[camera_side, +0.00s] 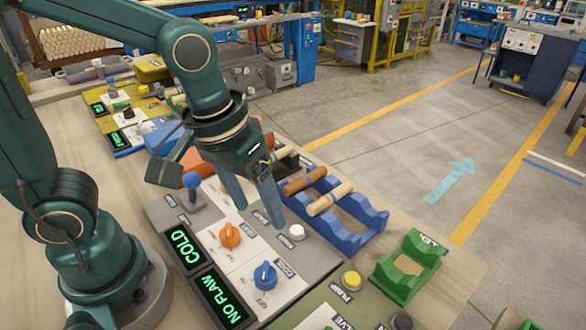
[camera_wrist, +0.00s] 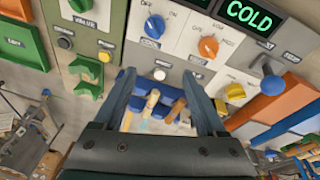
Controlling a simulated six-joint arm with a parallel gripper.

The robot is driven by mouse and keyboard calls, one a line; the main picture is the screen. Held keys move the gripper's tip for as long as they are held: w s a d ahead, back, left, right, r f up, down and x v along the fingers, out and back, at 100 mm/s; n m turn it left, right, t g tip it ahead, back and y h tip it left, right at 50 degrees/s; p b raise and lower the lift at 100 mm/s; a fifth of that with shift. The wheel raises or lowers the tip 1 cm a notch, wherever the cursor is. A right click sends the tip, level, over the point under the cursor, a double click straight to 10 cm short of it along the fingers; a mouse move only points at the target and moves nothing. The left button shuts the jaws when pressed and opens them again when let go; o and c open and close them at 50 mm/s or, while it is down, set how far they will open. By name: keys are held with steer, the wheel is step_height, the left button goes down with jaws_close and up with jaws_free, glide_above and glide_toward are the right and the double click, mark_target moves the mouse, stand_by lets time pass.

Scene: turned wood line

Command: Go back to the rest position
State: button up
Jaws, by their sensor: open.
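My gripper (camera_side: 255,196) is above the grey control panel in the side view, with its two blue-grey fingers spread and nothing between them. In the wrist view its fingers (camera_wrist: 160,95) stand apart, and a blue rack shows beyond them. The blue rack (camera_side: 357,238) holds two turned wood pieces, a brown one (camera_side: 303,181) and a pale one (camera_side: 329,199). The fingers are beside the rack, to its left, and hide part of the panel. Whether the fingertips touch the panel I cannot tell.
The panel carries an orange knob (camera_side: 230,235), a blue knob (camera_side: 265,275), a blue-topped lever (camera_side: 193,182), a white button (camera_side: 296,231) and displays reading COLD (camera_side: 184,247) and NO FLAW (camera_side: 219,297). A green cradle (camera_side: 411,263) and yellow button (camera_side: 351,279) are to the right.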

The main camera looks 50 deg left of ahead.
steer(key=s+a+r+m+t, duration=0.2)
steer(key=s+a+r+t, duration=0.1)
steer(key=s+a, duration=0.1)
steer(key=shift+s+a+r+m+y, duration=0.2)
steer(key=shift+a+r+m+y, duration=0.1)
stand_by(0.8)
